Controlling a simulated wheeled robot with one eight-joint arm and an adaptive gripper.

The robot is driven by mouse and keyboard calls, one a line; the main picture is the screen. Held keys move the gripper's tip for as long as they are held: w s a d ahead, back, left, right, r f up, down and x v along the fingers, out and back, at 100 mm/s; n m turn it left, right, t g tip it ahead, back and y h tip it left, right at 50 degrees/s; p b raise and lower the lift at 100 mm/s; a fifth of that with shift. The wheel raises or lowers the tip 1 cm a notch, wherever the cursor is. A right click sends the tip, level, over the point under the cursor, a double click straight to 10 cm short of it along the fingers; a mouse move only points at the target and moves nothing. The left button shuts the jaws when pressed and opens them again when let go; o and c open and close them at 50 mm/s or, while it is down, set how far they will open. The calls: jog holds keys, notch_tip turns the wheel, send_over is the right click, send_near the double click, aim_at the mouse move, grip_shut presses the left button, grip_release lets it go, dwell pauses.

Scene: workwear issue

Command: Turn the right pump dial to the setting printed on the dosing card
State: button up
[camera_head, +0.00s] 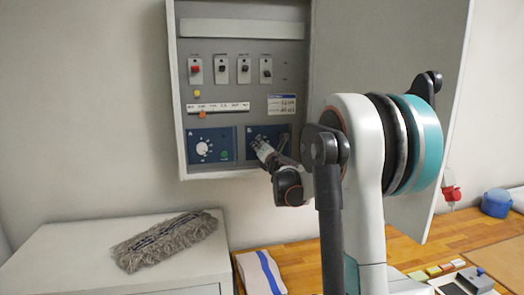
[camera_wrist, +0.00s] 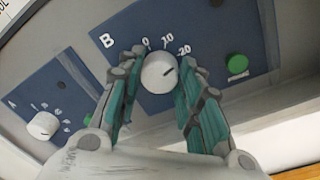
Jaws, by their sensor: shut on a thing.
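The right pump dial (camera_wrist: 158,73) is a white knob on the blue panel marked B, with the numbers 0, 10 and 20 visible above it. Its dark pointer line points up and right, towards the side of the 20. My gripper (camera_wrist: 160,75) has its teal-padded fingers on either side of this knob and is shut on it. In the head view my gripper (camera_head: 262,148) reaches panel B (camera_head: 253,135) and hides the knob. The dosing card (camera_head: 281,104) is likely the white card with a blue top edge above panel B; its writing is too small to read.
The left dial (camera_head: 203,149) on panel A is to the left. A green button (camera_wrist: 237,65) is right of dial B. Switches (camera_head: 243,70) and a label strip (camera_head: 218,107) are above. The open cabinet door (camera_head: 390,50) stands right. A grey mop head (camera_head: 163,241) lies below.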

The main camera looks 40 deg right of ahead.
jog(key=m+b, duration=0.1)
jog(key=m, duration=0.3)
jog(key=shift+f+m, duration=0.1)
jog(key=shift+m, duration=0.3)
jog(key=m, duration=0.4)
jog(key=shift+h+b, duration=0.3)
jog(key=shift+h, duration=0.1)
jog(key=shift+m, duration=0.4)
jog(key=o, duration=1.1)
jog(key=shift+c, duration=0.2)
jog(key=shift+s, duration=0.1)
jog(key=v, duration=1.1)
jog(key=shift+s+a, duration=0.2)
jog(key=shift+s, duration=0.15)
